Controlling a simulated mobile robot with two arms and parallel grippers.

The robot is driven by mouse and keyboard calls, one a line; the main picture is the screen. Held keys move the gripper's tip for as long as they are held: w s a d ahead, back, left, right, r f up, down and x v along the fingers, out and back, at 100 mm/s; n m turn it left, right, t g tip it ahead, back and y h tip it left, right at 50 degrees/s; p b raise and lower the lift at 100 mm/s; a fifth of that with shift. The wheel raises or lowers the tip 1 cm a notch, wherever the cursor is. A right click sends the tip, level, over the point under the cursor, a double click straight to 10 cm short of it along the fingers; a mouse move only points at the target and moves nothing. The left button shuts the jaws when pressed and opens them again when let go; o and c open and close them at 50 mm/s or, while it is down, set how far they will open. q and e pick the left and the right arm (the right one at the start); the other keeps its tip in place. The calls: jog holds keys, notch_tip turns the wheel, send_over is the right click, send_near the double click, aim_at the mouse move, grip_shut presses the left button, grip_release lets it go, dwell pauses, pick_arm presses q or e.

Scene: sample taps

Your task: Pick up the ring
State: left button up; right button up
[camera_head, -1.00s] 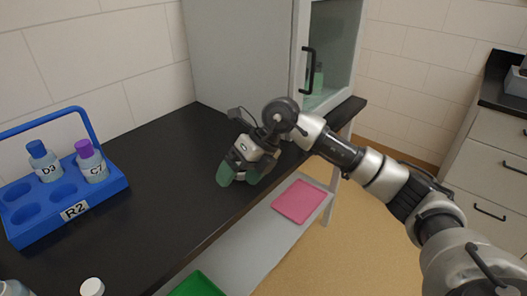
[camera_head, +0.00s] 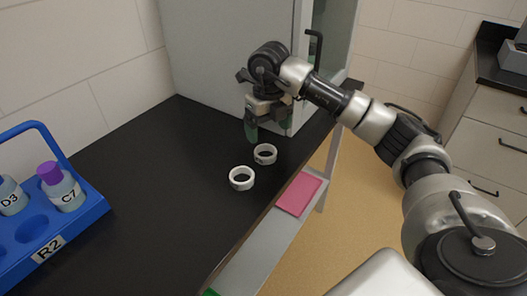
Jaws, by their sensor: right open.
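Two white rings lie on the black counter (camera_head: 140,200). The nearer ring (camera_head: 241,178) and the farther ring (camera_head: 265,154) are close together near the counter's front edge, apart from each other. My right gripper (camera_head: 268,130) has green fingertips pointing down and is spread open, empty. It is above and just behind the farther ring, close to the cabinet. It does not appear to touch either ring. My left gripper is not in view.
A grey cabinet (camera_head: 225,50) with a glass door and black handle stands behind my gripper. A blue rack (camera_head: 85,219), labelled R2, holds bottles C7 (camera_head: 66,193) and D3 (camera_head: 10,196) at the left. A pink mat (camera_head: 299,193) lies on the lower shelf. The middle counter is clear.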

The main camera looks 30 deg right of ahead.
aim_at(265, 149)
jog(key=shift+f, duration=0.85)
jog(key=f, duration=0.2)
jog(key=a+f, duration=0.1)
jog(key=f, duration=0.1)
jog(key=shift+w+f, duration=0.1)
jog(key=shift+f, duration=0.05)
jog(key=shift+d+f, duration=0.1)
jog(key=shift+f, duration=0.35)
jog(key=shift+c, duration=1.1)
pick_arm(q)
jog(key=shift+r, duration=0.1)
pick_arm(e)
jog(key=c, duration=0.8)
